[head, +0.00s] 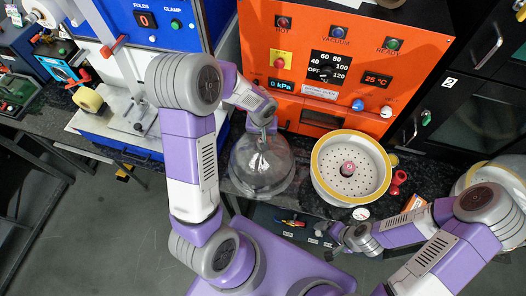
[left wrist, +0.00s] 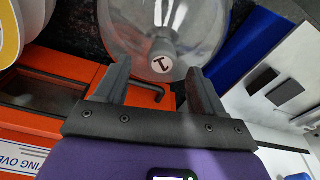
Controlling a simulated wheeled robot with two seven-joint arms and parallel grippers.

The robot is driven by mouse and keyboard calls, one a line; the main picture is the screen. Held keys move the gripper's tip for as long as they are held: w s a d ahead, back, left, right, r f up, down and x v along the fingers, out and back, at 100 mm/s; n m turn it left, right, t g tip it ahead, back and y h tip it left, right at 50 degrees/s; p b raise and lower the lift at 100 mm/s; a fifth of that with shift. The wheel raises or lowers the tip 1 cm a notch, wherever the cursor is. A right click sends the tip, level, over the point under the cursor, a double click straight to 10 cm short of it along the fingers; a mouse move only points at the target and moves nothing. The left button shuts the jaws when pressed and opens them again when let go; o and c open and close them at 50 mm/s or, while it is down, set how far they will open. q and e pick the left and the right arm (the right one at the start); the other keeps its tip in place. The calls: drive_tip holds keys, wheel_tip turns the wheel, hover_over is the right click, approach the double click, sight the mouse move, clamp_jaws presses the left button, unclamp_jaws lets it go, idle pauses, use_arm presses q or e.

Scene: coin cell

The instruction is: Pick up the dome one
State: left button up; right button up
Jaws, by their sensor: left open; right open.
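A clear glass dome (head: 262,172) stands on the dark counter in front of the orange oven. In the left wrist view the dome (left wrist: 205,25) has a grey knob with a white label reading 1 (left wrist: 162,63). My left gripper (head: 265,128) is over the dome in the head view. In the left wrist view its two fingers (left wrist: 157,75) are apart, with the knob just beyond and between their tips. It holds nothing. My right gripper (head: 335,240) is low at the counter's front edge, away from the dome; its jaws are small in view.
A yellow-rimmed dish with a perforated plate (head: 328,185) and a small reddish knob stands right of the dome. A red object (head: 397,182) and a round gauge (head: 361,213) are beside it. The orange vacuum oven (head: 300,45) rises behind; a blue machine (head: 150,30) is at left.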

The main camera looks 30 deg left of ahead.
sight(261, 140)
use_arm(q)
drive_tip(key=f, duration=0.4)
drive_tip(key=shift+w+a+f, duration=0.25)
drive_tip(key=shift+a+f, duration=0.05)
drive_tip(key=shift+f, duration=0.05)
clamp_jaws()
